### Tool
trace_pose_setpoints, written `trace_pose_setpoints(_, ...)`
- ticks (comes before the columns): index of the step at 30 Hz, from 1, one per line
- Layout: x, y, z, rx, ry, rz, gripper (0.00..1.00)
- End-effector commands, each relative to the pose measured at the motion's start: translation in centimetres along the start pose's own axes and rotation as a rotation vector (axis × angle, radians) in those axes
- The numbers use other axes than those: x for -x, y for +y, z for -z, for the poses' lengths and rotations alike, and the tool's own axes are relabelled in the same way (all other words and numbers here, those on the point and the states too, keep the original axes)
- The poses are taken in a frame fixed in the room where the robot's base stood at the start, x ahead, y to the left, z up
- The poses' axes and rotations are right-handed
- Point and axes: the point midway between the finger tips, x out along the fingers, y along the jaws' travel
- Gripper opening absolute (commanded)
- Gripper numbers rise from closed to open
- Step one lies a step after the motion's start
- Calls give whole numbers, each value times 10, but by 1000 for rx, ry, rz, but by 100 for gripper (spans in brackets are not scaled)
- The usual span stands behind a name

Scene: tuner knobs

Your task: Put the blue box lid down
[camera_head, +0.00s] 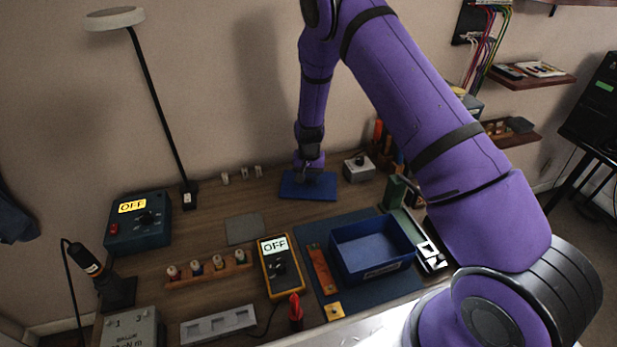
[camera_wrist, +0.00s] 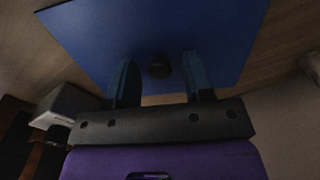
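The blue box lid (camera_head: 293,190) is a flat blue panel that appears to lie on the wooden table near the back wall. It fills the upper part of the wrist view (camera_wrist: 100,35), where a small dark knob (camera_wrist: 159,67) stands on it. My gripper (camera_head: 309,172) is directly over the lid, pointing down. In the wrist view its two fingers (camera_wrist: 160,80) are spread on either side of the knob, with a gap on each side. The open blue box (camera_head: 345,262) stands on a dark mat to the front right, with no lid on it.
A grey box with a knob (camera_head: 359,167) is right of the lid. Small light pegs (camera_head: 242,173) stand to its left. A yellow meter (camera_head: 283,282), a grey pad (camera_head: 243,229) and a lamp (camera_head: 188,195) are nearby.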

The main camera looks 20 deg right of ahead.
Motion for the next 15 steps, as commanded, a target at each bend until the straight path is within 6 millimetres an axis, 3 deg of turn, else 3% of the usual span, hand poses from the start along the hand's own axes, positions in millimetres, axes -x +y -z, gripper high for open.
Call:
trace_pose_setpoints(8,16,0,0,0,1,1,47)
trace_pose_setpoints(15,64,-1,0,1,3,2,47)
